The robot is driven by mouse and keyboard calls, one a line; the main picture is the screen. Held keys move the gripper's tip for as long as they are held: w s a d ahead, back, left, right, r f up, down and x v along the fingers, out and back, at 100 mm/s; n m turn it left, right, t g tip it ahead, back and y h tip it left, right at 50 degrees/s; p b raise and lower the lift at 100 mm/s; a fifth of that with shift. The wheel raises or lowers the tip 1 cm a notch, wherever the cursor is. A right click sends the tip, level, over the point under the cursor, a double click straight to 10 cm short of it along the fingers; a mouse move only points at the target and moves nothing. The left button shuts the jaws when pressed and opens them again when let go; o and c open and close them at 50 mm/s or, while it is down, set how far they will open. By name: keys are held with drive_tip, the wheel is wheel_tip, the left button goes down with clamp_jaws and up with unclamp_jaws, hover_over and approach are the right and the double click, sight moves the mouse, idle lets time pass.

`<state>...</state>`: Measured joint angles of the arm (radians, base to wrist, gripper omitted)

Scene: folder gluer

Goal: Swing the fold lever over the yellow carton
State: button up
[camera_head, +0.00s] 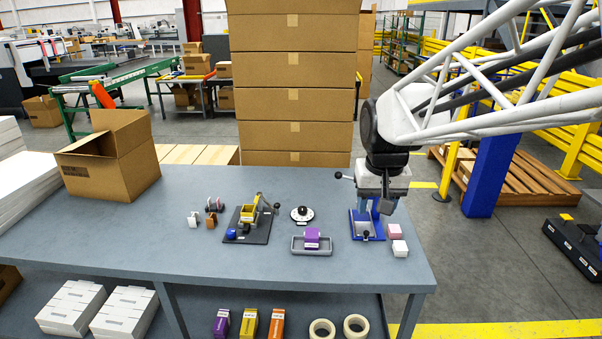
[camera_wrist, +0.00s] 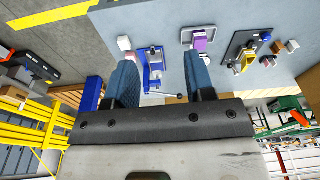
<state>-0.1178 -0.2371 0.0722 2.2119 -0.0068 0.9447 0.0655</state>
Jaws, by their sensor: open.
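The yellow carton (camera_head: 249,213) sits on a black-based fixture (camera_head: 260,238) left of centre on the table; it also shows in the wrist view (camera_wrist: 246,58). An arm with a dark knob (camera_head: 276,206) stands at the fixture's right side, and a blue ball (camera_head: 231,234) at its front left corner. I cannot tell which of these belongs to the fold lever. My gripper (camera_head: 371,208) is open, well to the right of the yellow carton, above a blue fixture (camera_head: 367,231). In the wrist view my spread fingers (camera_wrist: 158,64) frame that fixture, with nothing visibly held.
A purple carton (camera_head: 312,237) in a grey tray (camera_head: 298,247) and a round dial (camera_head: 302,214) lie between the two fixtures. A black-knobbed rod (camera_head: 340,175) sticks out beside my gripper. Pink (camera_head: 394,231) and white (camera_head: 400,248) blocks lie right of the blue fixture.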

drive_tip(key=w+a, duration=0.2)
drive_tip(key=w, duration=0.3)
drive_tip(key=n+g, duration=0.2)
hover_over(277, 208)
drive_tip(key=shift+w+f, duration=0.15)
drive_tip(key=shift+f, duration=3.1)
drive_tip(key=shift+w+f, duration=0.15)
drive_tip(key=shift+f, duration=3.15)
drive_tip(key=shift+w+f, duration=0.15)
drive_tip(key=shift+f, duration=3.1)
drive_tip(key=shift+f, duration=0.2)
drive_tip(key=shift+f, duration=3.7)
clamp_jaws()
